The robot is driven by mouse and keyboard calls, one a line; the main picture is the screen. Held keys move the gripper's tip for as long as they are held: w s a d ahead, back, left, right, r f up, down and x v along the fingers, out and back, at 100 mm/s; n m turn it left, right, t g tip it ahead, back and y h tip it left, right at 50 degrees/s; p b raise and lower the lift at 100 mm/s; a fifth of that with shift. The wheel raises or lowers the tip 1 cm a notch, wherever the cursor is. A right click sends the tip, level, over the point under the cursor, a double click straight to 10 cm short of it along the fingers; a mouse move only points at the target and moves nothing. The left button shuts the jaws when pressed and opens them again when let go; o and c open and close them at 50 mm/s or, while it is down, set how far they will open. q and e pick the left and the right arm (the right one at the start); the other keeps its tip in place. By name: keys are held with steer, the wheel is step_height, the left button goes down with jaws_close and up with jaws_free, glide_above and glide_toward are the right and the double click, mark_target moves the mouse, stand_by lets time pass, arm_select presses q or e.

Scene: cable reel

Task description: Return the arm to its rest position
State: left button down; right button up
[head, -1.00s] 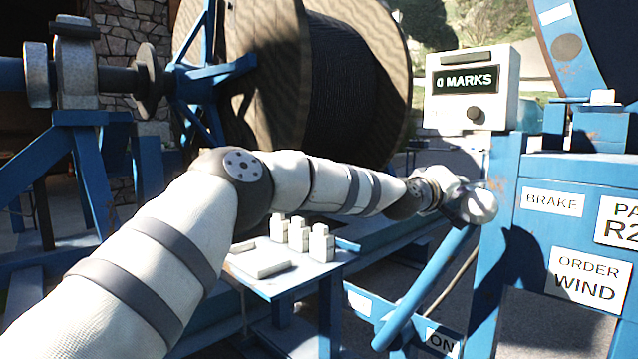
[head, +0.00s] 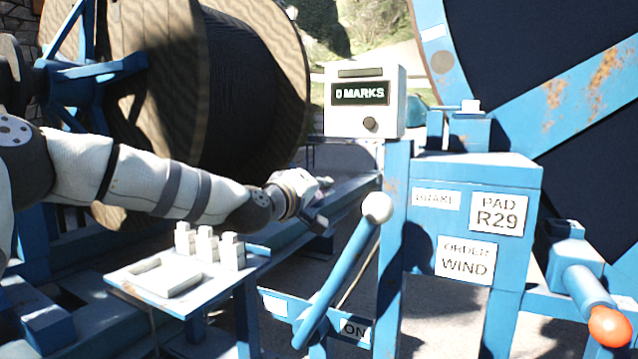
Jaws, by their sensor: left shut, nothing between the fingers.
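My left arm (head: 150,180) reaches in from the left above a small side table. My left gripper (head: 318,203) is at its end, small in view, shut and empty. It is left of the white ball knob (head: 377,207) on the blue brake lever (head: 340,272), with a gap between them. The lever leans up to the right beside the blue control post. My right gripper is not in view.
The side table (head: 150,300) under my arm carries several white blocks (head: 208,246) and a flat tray. A counter box (head: 364,100) reads 0 MARKS. A large cable reel (head: 255,90) stands behind. A lever with an orange knob (head: 609,326) is at the lower right.

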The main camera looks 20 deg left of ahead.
arm_select(q)
steer(key=shift+d, duration=0.1)
stand_by(0.3)
steer(key=s+d+f+m+g+h, duration=0.1)
steer(key=s+d+f+g, duration=0.15)
steer(key=f, duration=0.75)
steer(key=s+d+f+m+g, duration=0.2)
steer(key=s+d+f, duration=0.15)
steer(key=f, duration=0.65)
steer(key=s+d+f+m+g, duration=0.1)
steer(key=s+d+f+g, duration=0.15)
steer(key=s+f, duration=0.6)
steer(key=s+d+f+m+g, duration=0.1)
steer(key=s+d+f+g, duration=0.15)
steer(key=s+f, duration=0.6)
steer(key=s+a+f+m+g+y, duration=0.1)
steer(key=s+f+g, duration=0.2)
steer(key=s, duration=0.8)
steer(key=s+a+f+m+g, duration=0.2)
steer(key=s+f, duration=0.3)
steer(key=s, duration=0.5)
steer(key=s+a+f+m+g+y, duration=0.1)
steer(key=s+f+g, duration=0.3)
steer(key=s, duration=0.7)
steer(key=shift+s+a+f+g+y, duration=0.35)
steer(key=shift+a+g, duration=0.1)
steer(key=shift+a, duration=0.1)
